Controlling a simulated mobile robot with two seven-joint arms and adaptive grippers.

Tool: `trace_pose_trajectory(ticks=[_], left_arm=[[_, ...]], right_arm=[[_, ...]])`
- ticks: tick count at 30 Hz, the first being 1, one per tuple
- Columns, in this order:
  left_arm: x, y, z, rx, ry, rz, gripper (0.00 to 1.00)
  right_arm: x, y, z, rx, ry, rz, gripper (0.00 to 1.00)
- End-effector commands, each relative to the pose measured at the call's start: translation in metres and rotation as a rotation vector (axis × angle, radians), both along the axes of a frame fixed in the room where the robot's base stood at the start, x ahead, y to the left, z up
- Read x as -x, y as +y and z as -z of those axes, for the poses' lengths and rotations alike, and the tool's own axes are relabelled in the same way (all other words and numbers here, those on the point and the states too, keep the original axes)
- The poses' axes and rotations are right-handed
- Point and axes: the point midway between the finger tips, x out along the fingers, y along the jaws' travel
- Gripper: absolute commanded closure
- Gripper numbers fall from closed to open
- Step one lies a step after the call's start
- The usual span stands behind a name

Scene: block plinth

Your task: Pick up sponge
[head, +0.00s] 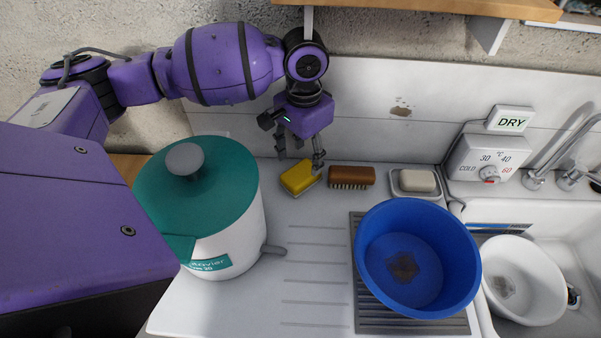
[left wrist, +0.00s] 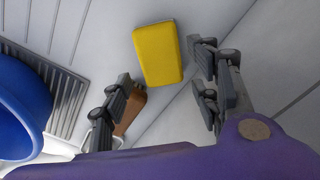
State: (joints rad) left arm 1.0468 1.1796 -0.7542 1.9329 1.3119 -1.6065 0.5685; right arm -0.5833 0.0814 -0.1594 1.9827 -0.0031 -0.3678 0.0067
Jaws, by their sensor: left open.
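The yellow sponge (head: 299,178) lies on the white draining board, just left of a brown brush. My left gripper (head: 300,164) is open and points down just above the sponge in the head view, its fingers apart at the sponge's far side. In the left wrist view the sponge (left wrist: 158,54) lies beyond the fingertips, roughly between the lines of the two fingers of the left gripper (left wrist: 160,75). Nothing is held between the fingers. My right gripper does not show in either view.
The brown brush (head: 352,177) and a soap dish (head: 415,184) stand right of the sponge. A teal-lidded white pot (head: 235,225) stands close on the left. A blue basin (head: 376,255) sits on the grey rack in front. A wall (head: 370,110) rises behind.

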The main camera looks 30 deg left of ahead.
Motion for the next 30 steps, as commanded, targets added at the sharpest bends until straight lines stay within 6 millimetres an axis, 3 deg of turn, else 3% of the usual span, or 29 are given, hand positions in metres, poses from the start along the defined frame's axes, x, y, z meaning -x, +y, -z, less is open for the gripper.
trace_pose_trajectory(ticks=[13,20,27,30], left_arm=[[0.007,0.002,0.054,-0.001,0.002,0.0,0.44],[0.006,0.002,0.057,-0.001,-0.001,0.0,0.44],[0.006,0.002,0.057,-0.001,-0.001,0.0,0.72],[0.006,0.002,0.056,-0.001,-0.001,0.0,0.75]], right_arm=[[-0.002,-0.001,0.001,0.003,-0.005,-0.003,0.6],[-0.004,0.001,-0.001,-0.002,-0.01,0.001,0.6],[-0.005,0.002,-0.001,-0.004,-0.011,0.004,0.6],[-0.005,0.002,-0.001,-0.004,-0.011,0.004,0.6]])
